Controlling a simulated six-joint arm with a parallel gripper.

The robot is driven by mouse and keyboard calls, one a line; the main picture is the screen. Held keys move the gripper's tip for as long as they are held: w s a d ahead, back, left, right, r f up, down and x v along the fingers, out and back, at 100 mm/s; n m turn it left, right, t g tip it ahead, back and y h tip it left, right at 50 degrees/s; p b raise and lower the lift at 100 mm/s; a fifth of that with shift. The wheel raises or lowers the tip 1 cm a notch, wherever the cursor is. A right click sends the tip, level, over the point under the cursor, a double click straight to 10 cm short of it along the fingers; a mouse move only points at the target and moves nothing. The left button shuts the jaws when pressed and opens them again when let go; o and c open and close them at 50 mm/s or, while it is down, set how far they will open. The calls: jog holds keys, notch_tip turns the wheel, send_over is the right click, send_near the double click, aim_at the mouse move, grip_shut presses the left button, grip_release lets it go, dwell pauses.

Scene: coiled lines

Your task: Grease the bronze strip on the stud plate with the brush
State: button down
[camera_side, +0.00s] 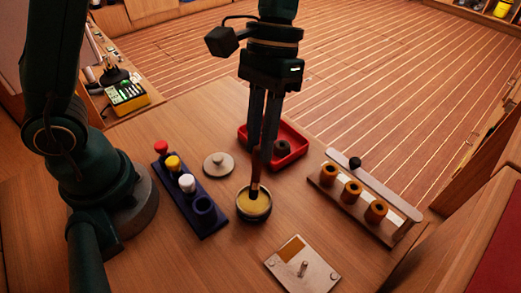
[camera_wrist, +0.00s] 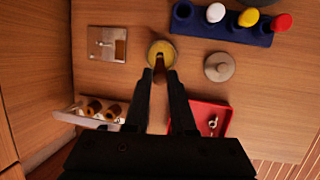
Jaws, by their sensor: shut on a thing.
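My gripper (camera_side: 261,150) is shut on the brush (camera_side: 255,173), which has a dark reddish-brown handle and stands nearly upright. Its lower end is in the round pot (camera_side: 241,212) of yellow grease; the bristles cannot be made out. In the wrist view the brush (camera_wrist: 159,65) shows between the fingertips (camera_wrist: 161,78), over the pot (camera_wrist: 152,54). The stud plate (camera_side: 319,277), a pale metal square with a short stud, lies flat to the lower right of the pot. The bronze strip (camera_side: 291,249) is on its upper-left part. The plate also shows in the wrist view (camera_wrist: 95,43).
A grey knobbed lid (camera_side: 218,165) lies beside a blue rack (camera_side: 212,222) with red, yellow and white-topped items. Behind the pot is a red tray (camera_side: 299,152) with small parts. A rack (camera_side: 388,236) of brown bushings stands at right. Bare wood separates pot and plate.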

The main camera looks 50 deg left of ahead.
jog(key=shift+f, duration=0.65)
dwell(1.4)
jog(key=shift+r, duration=3.6)
